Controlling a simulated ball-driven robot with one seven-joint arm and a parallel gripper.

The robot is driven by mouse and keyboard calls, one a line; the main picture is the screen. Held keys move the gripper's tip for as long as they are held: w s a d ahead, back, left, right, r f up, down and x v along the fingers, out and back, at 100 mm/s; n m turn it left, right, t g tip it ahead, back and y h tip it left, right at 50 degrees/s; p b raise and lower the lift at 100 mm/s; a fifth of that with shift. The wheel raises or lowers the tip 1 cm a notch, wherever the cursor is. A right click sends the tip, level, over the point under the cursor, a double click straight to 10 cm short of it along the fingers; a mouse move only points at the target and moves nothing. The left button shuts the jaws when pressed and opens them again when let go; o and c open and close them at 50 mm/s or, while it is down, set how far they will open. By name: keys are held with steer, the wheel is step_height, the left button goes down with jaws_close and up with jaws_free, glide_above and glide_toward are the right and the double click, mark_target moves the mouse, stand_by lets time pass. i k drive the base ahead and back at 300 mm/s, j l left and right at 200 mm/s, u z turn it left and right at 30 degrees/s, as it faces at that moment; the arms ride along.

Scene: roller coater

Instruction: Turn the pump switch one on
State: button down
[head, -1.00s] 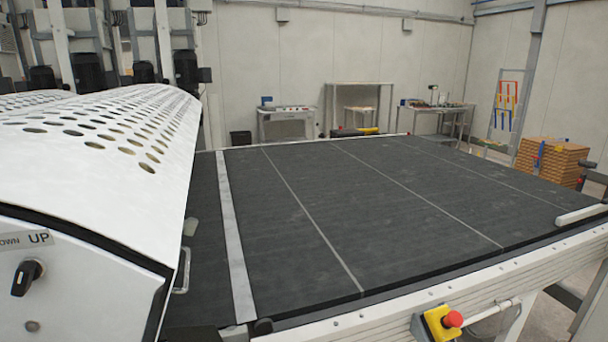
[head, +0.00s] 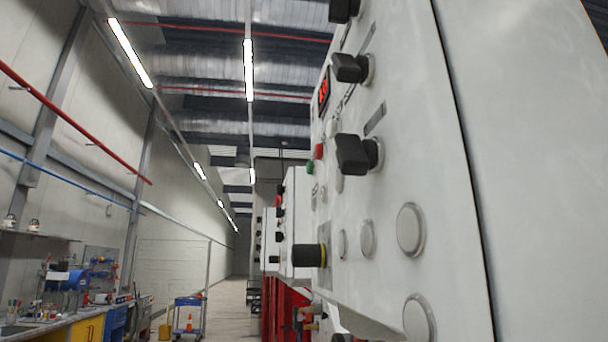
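A pale control panel (head: 395,110) fills the right of the head view, seen at a steep angle. It carries black rotary switches: one at the upper middle (head: 350,68), one below it (head: 353,154) and one cut by the top edge (head: 343,10). A larger black knob (head: 308,255) sticks out lower down. I cannot read any label, so I cannot tell which is pump switch one or how it is set. A red digital display (head: 323,90) and small red and green buttons (head: 310,167) sit on the far side. My gripper is not in view.
More control panels (head: 268,235) stand farther along the line, above red machinery (head: 285,315). A clear floor aisle (head: 228,300) runs away at centre left. A cluttered workbench (head: 70,318) and a blue trolley (head: 189,303) with an orange cone stand at the left.

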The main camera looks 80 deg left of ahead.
mark_target(355, 157)
steer(key=u, duration=1.45)
